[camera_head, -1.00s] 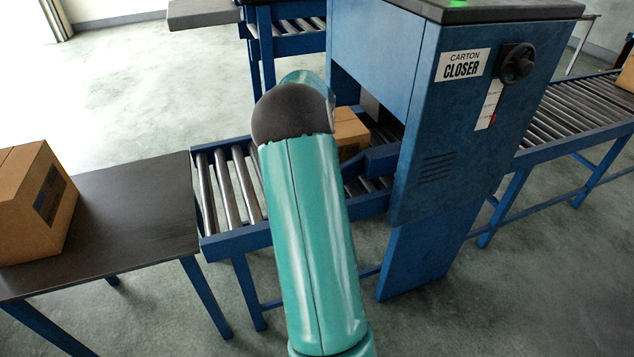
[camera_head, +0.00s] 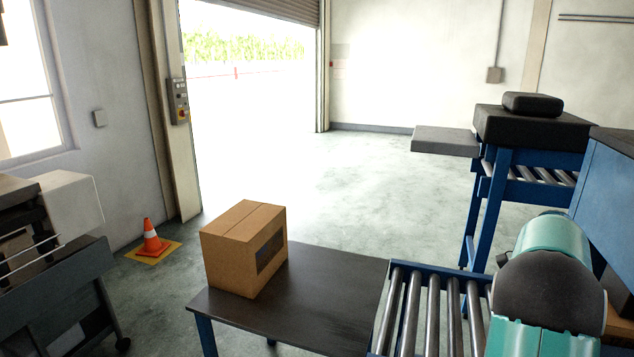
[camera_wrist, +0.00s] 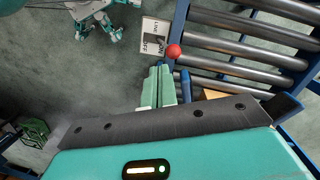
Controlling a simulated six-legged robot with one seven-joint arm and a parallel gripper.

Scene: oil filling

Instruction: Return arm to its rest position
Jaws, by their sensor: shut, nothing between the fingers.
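My teal arm shows at the lower right of the head view, beside the roller conveyor (camera_head: 412,310); its gripper is out of sight there. In the wrist view my gripper (camera_wrist: 160,84) has its two pale green fingers together, with nothing between them. It is near the edge of a roller conveyor (camera_wrist: 235,70). A red knob (camera_wrist: 173,51) and a small white sign (camera_wrist: 154,33) are just beyond the fingertips. A sliver of a cardboard box (camera_wrist: 213,94) shows behind the gripper body.
A blue machine (camera_head: 608,185) stands at the right edge. An orange cone (camera_head: 152,240) is by the left wall. Open floor lies toward the bright doorway.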

